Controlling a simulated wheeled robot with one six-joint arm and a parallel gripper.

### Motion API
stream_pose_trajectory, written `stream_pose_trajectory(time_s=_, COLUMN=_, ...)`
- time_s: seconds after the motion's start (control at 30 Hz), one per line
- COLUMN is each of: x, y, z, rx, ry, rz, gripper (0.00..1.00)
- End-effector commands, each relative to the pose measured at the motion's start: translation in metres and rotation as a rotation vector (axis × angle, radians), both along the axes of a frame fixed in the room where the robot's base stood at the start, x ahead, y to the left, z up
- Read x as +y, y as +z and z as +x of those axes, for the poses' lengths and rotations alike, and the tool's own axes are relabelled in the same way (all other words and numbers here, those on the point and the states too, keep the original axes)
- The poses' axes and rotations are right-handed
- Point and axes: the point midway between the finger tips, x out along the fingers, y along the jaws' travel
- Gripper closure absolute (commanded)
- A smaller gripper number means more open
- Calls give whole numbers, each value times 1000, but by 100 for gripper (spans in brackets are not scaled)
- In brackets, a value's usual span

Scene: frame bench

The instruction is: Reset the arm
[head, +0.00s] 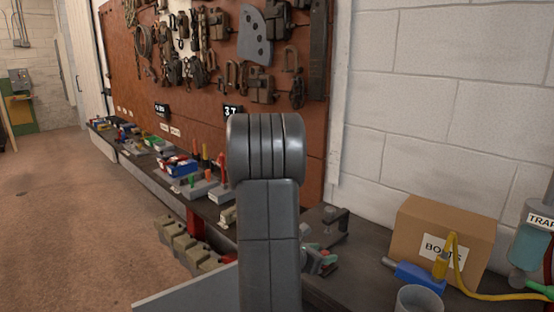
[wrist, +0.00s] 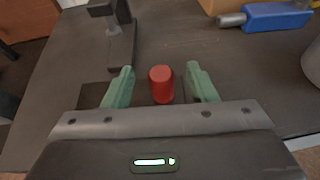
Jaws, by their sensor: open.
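My gripper (wrist: 160,70) has two green fingers spread apart in the wrist view. A red cylinder (wrist: 161,86) stands upright on the dark bench (wrist: 75,60) between them, with a visible gap on each side. In the head view my own arm fills the middle and hides much of the bench. Part of my gripper (head: 317,262) shows as green just right of the arm, low over the bench.
A dark clamp-like fixture (wrist: 121,40) stands ahead on the left. A blue-handled tool (wrist: 278,16) lies at the far right, by the cardboard box (head: 440,235). A grey cup (head: 418,300) stands at the right. Bare bench lies between fixture and tool.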

Motion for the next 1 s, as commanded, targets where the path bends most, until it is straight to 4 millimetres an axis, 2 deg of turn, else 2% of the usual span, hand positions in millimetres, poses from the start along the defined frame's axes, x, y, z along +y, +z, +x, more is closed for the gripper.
stream_pose_trajectory(time_s=0.2, x=-20, y=-11, z=16, rx=2, ry=-2, rz=1, gripper=48)
stream_pose_trajectory(time_s=0.4, x=-27, y=-15, z=22, rx=1, ry=-1, rz=1, gripper=48)
stream_pose_trajectory(time_s=0.77, x=-27, y=-14, z=22, rx=1, ry=0, rz=1, gripper=48)
stream_pose_trajectory(time_s=1.0, x=-36, y=-1, z=14, rx=10, ry=10, rz=-6, gripper=48)
